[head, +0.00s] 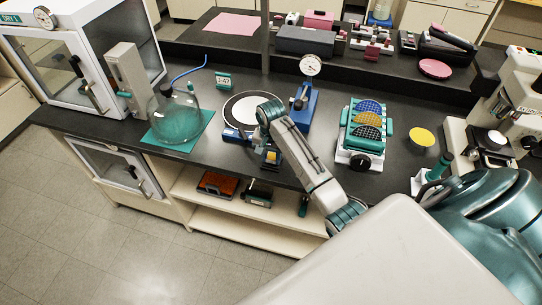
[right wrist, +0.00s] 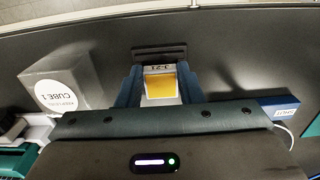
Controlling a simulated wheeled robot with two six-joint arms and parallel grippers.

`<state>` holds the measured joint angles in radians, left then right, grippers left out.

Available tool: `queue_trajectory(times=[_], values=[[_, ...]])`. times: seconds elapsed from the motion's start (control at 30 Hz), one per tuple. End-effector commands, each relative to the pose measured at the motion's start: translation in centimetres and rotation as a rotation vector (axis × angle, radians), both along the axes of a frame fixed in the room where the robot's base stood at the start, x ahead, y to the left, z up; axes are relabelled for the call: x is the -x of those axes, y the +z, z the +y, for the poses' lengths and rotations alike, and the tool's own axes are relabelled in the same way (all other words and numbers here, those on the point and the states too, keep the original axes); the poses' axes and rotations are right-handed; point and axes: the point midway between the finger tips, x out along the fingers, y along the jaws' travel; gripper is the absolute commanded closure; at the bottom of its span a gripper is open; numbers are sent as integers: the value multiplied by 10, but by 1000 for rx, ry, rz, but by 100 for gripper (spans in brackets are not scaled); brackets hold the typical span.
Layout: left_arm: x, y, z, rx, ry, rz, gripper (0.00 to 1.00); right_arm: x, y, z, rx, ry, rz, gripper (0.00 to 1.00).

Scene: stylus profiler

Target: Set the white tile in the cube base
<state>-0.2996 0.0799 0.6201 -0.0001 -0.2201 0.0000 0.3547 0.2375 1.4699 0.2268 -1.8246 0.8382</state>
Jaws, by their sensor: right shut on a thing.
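My right gripper (head: 270,160) is at the front edge of the black bench, below the white disc. In the right wrist view its two blue fingers (right wrist: 158,88) are shut on a small white-edged tile (right wrist: 148,100) with a yellow-orange face. A grey cube marked CUBE 1 (right wrist: 65,85) stands left of the fingers. I cannot clearly make out the cube base. My left gripper is out of view.
The white disc (head: 252,106) and a blue stand (head: 303,105) with a dial (head: 310,65) are close behind my gripper. A rack of coloured discs (head: 365,130) stands right. A blue box (right wrist: 280,108) is right of the fingers.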

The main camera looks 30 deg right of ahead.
Motion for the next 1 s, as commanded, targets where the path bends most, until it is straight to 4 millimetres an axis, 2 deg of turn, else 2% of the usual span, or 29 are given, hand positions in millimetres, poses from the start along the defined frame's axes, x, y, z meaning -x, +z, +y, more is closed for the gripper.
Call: queue_trajectory(times=[0.57,1.0], values=[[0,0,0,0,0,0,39,0,-11,0,0,0,1,100],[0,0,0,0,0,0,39,0,-5,0,0,0,-1,100]])
